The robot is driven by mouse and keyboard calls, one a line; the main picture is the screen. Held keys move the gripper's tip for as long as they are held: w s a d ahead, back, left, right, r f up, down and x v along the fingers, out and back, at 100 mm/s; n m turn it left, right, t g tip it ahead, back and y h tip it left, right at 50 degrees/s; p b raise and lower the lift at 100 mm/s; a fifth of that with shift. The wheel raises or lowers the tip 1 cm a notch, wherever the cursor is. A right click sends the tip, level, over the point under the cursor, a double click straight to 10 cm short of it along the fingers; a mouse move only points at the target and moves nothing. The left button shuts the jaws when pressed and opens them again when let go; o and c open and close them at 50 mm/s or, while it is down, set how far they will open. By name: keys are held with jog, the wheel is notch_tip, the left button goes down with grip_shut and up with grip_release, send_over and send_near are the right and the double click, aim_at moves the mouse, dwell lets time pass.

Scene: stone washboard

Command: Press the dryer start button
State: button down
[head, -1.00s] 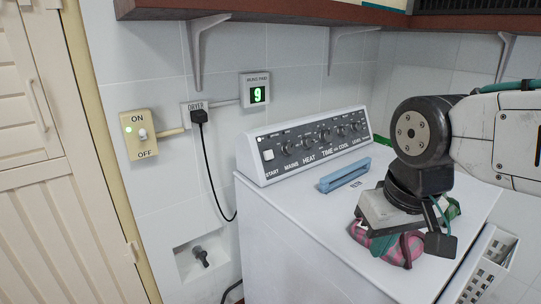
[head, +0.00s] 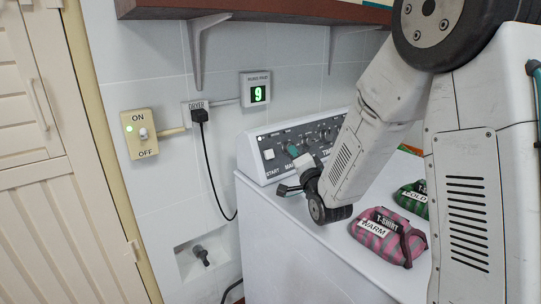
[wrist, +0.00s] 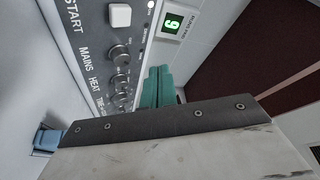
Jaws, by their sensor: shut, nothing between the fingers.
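The white square START button (head: 268,154) sits at the left end of the dark control panel (head: 318,133) on the white dryer (head: 262,225). In the wrist view the button (wrist: 120,15) is at the top, above the MAINS and HEAT knobs. My gripper (head: 292,150) is in front of the panel, right of the button and apart from it. Its teal fingers (wrist: 158,88) are together and empty, pointing up in the wrist view, to the right of the button. My arm hides the right part of the panel.
A pink bundle labelled T-SHIRT WARM (head: 385,235) and a green one (head: 413,198) lie on the dryer top. A lit ON/OFF switch (head: 139,134), the dryer plug (head: 199,116) and a display reading 9 (head: 256,93) are on the wall. A blue object (wrist: 47,140) shows in the wrist view.

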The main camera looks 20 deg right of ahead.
aim_at(270, 152)
jog(key=shift+s+m+t, duration=0.1)
jog(key=shift+m+t, duration=0.3)
jog(key=shift+t, duration=0.2)
jog(key=shift+a+f, duration=0.1)
jog(key=shift+w+a+f, duration=0.5)
jog(key=shift+w+f, duration=0.1)
jog(key=shift+w, duration=0.65)
jog(key=shift+w+a+f, duration=0.5)
jog(key=shift+w+f, duration=0.15)
jog(key=shift+w, duration=0.55)
jog(key=shift+w+a+f, duration=0.5)
jog(key=shift+w+f, duration=0.1)
jog(key=shift+w, duration=0.65)
jog(key=shift+w+a+f, duration=0.15)
jog(key=shift+w, duration=0.2)
jog(key=shift+w+a+f, duration=0.3)
jog(key=shift+w, duration=0.35)
jog(key=shift+s, duration=0.1)
dwell(0.3)
jog(key=shift+s+d+r, duration=0.25)
jog(key=shift+s, duration=0.2)
jog(key=shift+s+d+r, duration=0.2)
jog(key=shift+s, duration=0.25)
